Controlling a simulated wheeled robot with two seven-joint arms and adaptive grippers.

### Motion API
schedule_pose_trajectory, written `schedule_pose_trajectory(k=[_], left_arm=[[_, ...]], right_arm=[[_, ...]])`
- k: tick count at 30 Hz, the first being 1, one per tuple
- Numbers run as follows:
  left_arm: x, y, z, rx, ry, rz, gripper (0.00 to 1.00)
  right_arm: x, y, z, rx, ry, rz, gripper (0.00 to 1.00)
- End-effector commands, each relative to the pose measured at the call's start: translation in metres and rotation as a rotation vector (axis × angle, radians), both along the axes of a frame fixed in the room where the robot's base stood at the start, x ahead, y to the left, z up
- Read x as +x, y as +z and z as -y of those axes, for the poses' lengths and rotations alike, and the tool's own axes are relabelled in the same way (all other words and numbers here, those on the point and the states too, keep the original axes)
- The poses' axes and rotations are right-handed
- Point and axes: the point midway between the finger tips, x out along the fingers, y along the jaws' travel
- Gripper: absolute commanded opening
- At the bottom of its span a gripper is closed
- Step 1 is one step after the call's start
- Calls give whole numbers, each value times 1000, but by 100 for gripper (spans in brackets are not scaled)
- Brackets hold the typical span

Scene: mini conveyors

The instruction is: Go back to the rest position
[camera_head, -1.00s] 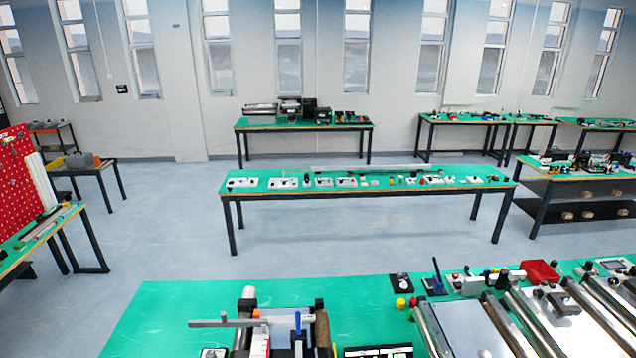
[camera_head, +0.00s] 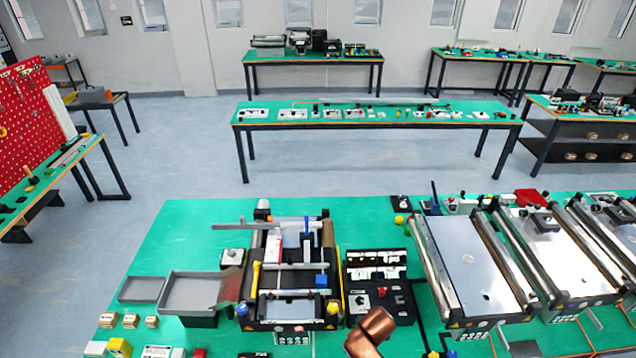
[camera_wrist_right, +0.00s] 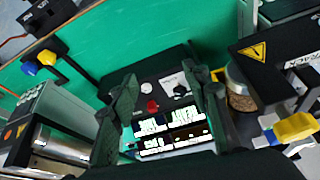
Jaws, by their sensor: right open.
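My right gripper (camera_wrist_right: 165,78) shows in the right wrist view, with its two dark fingers spread apart and nothing between them. Beyond the fingers is a black control box (camera_wrist_right: 180,104) with a red knob and a lit panel of white labels. It seems to be the black box (camera_head: 378,299) beside the mini conveyor (camera_head: 290,270) in the head view. I cannot tell the distance from the fingertips to the box. My left gripper is in neither view.
The green bench (camera_head: 170,235) carries the conveyors, two grey trays (camera_head: 190,291) and several small blocks (camera_head: 130,321) at front left. More roller conveyors (camera_head: 465,260) stand on the right. The bench's back left is clear. Other tables (camera_head: 375,116) stand beyond open floor.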

Motion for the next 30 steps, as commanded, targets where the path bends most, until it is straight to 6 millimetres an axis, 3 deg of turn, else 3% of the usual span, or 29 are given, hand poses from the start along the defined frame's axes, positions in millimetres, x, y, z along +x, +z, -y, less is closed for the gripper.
schedule_pose_trajectory(k=[8, 17, 23, 30], left_arm=[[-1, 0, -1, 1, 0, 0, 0], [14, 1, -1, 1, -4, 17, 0], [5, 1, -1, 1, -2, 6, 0], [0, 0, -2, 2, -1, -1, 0]], right_arm=[[-19, -7, 2, 19, 28, -13, 43], [-63, -18, 26, 50, 63, -31, 43], [-114, -24, 60, 60, 83, -40, 43], [-191, -19, 117, 29, 106, -46, 43]])
